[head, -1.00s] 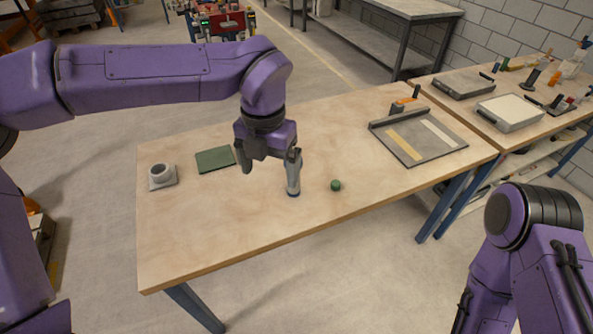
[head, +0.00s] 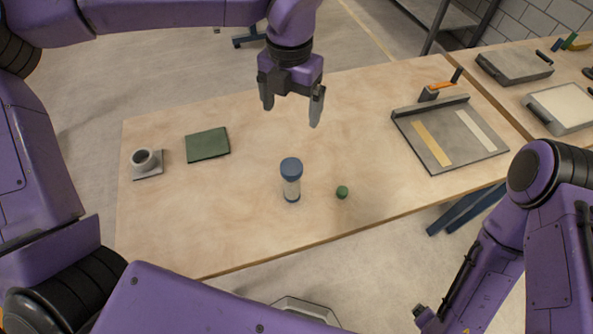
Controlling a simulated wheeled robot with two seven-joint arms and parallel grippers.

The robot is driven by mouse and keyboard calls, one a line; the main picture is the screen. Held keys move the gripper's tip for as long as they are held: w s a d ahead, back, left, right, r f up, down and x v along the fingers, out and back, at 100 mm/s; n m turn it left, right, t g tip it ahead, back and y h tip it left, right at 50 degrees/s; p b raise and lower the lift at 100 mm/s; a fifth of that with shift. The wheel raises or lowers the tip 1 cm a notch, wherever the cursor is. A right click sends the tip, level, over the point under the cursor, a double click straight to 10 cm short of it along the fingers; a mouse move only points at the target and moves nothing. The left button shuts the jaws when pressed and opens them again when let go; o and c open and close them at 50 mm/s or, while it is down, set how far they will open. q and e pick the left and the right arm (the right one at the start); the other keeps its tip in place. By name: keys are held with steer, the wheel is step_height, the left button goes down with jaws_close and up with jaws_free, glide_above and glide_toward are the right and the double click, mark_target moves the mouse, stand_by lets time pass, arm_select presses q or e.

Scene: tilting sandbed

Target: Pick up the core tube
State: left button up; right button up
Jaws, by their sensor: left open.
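The core tube (head: 291,181) stands upright near the middle of the wooden table. It has a blue cap, a pale body and a dark blue ring at its foot. My left gripper (head: 291,113) is open and empty. It points down above the table, beyond the tube in the head view and apart from it. Nothing covers the tube. Part of my right arm shows at the lower right, but its gripper is not visible.
A small green ball (head: 342,192) lies just right of the tube. A green pad (head: 208,144) and a grey cup on a square base (head: 147,162) are at the left. A grey tray with two strips (head: 455,151) is at the right. Clear wood (head: 220,215) lies between.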

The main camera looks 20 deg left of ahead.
arm_select(q)
step_height(320, 180, down, 3)
steer(key=b, duration=0.9)
glide_above(291, 166)
steer(key=f, duration=0.7)
steer(key=shift+w+d+f, duration=0.15)
steer(key=shift+w+f, duration=0.05)
steer(key=shift+w, duration=0.1)
steer(key=f, duration=0.3)
steer(key=f+p, duration=0.1)
steer(key=f, duration=0.2)
steer(key=f+p, duration=0.1)
steer(key=f, duration=0.2)
steer(key=shift+s+f, duration=0.15)
steer(key=shift+s, duration=0.15)
steer(key=shift+f, duration=0.45)
steer(key=c, duration=1.7)
arm_select(e)
step_height(291, 166, down, 8)
steer(key=shift+s, duration=0.15)
